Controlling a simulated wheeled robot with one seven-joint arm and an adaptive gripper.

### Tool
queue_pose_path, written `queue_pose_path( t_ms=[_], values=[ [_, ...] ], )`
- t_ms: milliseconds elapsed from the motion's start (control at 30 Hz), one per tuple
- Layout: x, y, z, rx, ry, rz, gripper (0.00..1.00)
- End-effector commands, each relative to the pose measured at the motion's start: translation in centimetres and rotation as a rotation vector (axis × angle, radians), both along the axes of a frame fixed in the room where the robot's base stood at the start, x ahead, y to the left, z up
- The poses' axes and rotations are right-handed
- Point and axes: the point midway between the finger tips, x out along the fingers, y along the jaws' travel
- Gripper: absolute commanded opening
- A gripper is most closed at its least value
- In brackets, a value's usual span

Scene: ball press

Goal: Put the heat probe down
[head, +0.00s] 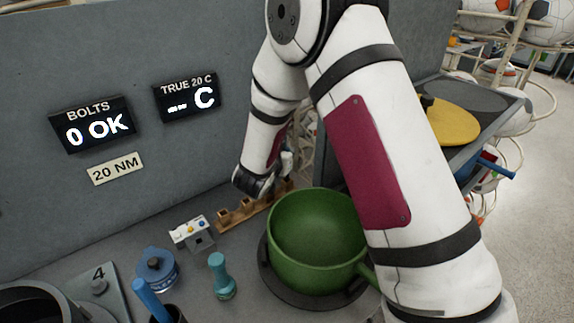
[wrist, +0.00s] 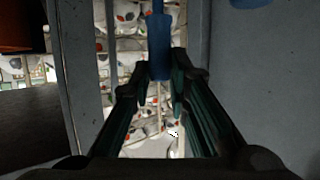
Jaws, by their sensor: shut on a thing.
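The heat probe (wrist: 159,46) shows in the wrist view as a blue handle with a thinner stem at the top edge of the picture. My gripper (wrist: 160,78) has its dark green fingers shut on either side of this handle. In the head view my arm's end reaches down near the back panel, by a brown notched wooden rack (head: 243,211). The fingers and the probe are mostly hidden there behind my arm, so I cannot tell how far the probe is from the rack or the bench.
A green pot (head: 312,225) stands right of the rack. A small white box (head: 192,233), a teal stamp-like tool (head: 221,278) and a blue round pot (head: 156,268) stand left of it. The grey panel behind carries a bolts display (head: 92,125) and a temperature display (head: 187,97) reading "-- C".

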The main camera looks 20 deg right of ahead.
Motion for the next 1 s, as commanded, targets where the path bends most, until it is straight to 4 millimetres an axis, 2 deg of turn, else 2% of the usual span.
queue_pose_path(
  t_ms=[333, 800, 833, 1000],
  values=[
    [-0.1, 0.0, -4.1, 0.0, 0.001, 0.0, 0.0],
    [0.0, 0.0, -4.7, 0.0, 0.0, 0.002, 0.0],
    [0.0, 0.0, -4.7, 0.001, 0.0, 0.002, 0.23],
    [0.0, 0.0, -4.6, 0.0, 0.0, 0.001, 0.25]
  ],
)
